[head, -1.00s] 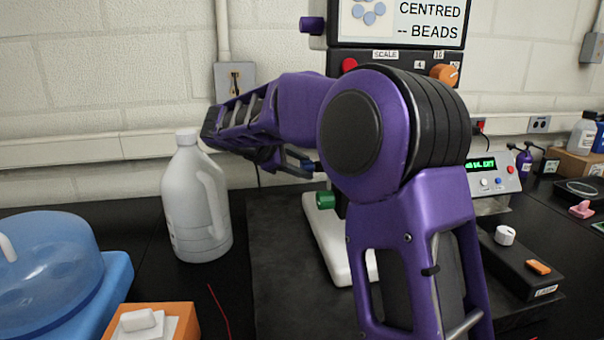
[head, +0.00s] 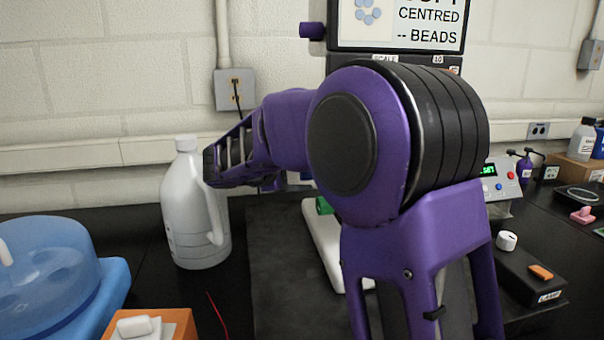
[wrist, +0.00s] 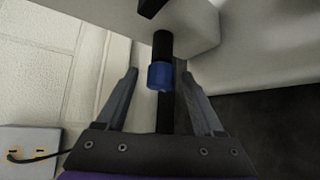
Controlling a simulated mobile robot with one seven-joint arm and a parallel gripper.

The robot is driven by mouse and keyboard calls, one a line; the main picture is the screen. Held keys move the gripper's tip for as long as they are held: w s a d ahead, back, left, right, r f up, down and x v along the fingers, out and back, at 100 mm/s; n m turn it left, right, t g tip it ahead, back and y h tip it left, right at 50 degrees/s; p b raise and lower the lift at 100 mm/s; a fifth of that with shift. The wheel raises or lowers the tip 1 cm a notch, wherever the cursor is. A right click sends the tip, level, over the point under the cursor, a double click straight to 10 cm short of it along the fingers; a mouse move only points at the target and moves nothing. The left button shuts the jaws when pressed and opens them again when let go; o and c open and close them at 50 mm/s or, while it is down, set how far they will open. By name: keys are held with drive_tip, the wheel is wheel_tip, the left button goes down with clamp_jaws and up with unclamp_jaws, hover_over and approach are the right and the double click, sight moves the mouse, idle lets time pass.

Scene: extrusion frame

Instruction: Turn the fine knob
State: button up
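A blue knob (wrist: 160,75) on a dark shaft shows in the wrist view, beneath a pale housing. No label on it can be read, so I cannot confirm it is the fine knob. My gripper (wrist: 159,74) is open, with one finger on each side of the blue knob and visible gaps between. In the head view my purple arm hides the gripper's fingers and the blue knob. A green knob (head: 324,206) shows partly beside my arm, and a purple knob (head: 312,30) sticks out left of the screen.
A screen (head: 402,22) stands behind my arm. A white jug (head: 190,215) stands close to the left of my arm. A blue-lidded tub (head: 45,265) and an orange box (head: 178,322) are at the front left. A lamp box (head: 515,270) is at the right.

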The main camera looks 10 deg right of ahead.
drive_tip(key=p+v, duration=0.1)
drive_tip(key=v, duration=1.6)
drive_tip(key=shift+s+a, duration=0.15)
idle(2.2)
